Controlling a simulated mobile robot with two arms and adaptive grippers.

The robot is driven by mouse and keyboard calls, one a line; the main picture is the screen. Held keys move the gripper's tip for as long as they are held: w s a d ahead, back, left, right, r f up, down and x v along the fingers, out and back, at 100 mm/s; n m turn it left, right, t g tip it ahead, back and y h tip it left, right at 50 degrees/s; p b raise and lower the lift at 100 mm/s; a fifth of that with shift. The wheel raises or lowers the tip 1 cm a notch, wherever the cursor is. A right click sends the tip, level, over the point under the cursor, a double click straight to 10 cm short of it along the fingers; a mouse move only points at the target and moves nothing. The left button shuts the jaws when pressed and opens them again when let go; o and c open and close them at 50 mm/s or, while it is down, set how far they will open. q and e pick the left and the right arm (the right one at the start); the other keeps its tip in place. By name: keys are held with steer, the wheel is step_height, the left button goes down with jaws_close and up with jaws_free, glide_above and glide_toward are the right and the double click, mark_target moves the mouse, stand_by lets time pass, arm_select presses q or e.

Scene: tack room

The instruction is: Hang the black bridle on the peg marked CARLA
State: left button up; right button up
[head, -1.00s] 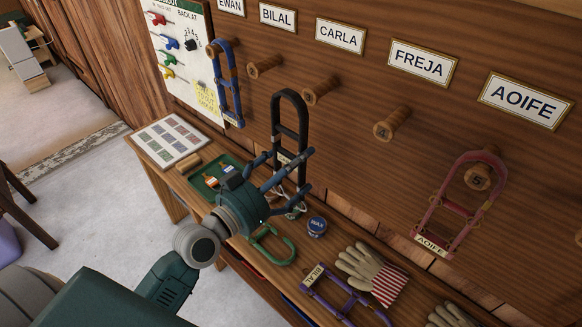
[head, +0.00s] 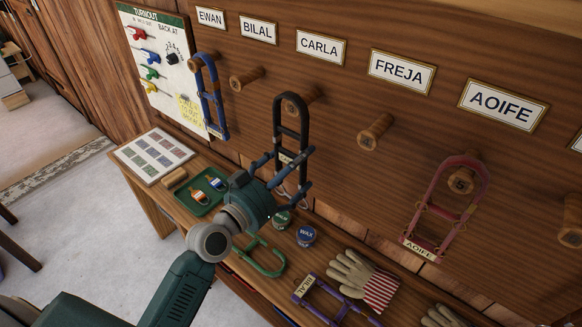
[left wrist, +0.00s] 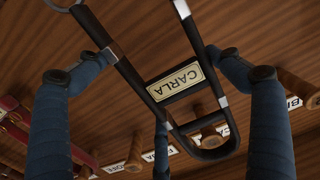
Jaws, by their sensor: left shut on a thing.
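The black bridle (head: 304,125) is upright in front of the wall, its rounded top loop overlapping the CARLA peg (head: 316,93) under the CARLA label (head: 320,46). My left gripper (head: 284,172) is shut on the bridle's lower part. In the left wrist view, the bridle (left wrist: 147,88) bears a CARLA tag (left wrist: 175,80) and appears upside down. A wooden peg (left wrist: 209,134) shows through its curved end; I cannot tell whether the loop is around the peg or just in front of it. My right gripper is not in view.
A blue bridle (head: 218,105) hangs on EWAN's peg and a red one (head: 465,205) on AOIFE's. The BILAL peg (head: 247,79) and FREJA peg (head: 375,132) are bare. Below, the bench holds a green bridle (head: 268,270), a purple bridle (head: 335,318), gloves (head: 350,268) and tins (head: 306,236).

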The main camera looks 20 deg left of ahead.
arm_select(q)
steer(key=shift+f+b+x, duration=0.25)
steer(key=shift+x, duration=0.85)
steer(key=shift+f+b+x, duration=0.2)
steer(key=shift+x, duration=0.9)
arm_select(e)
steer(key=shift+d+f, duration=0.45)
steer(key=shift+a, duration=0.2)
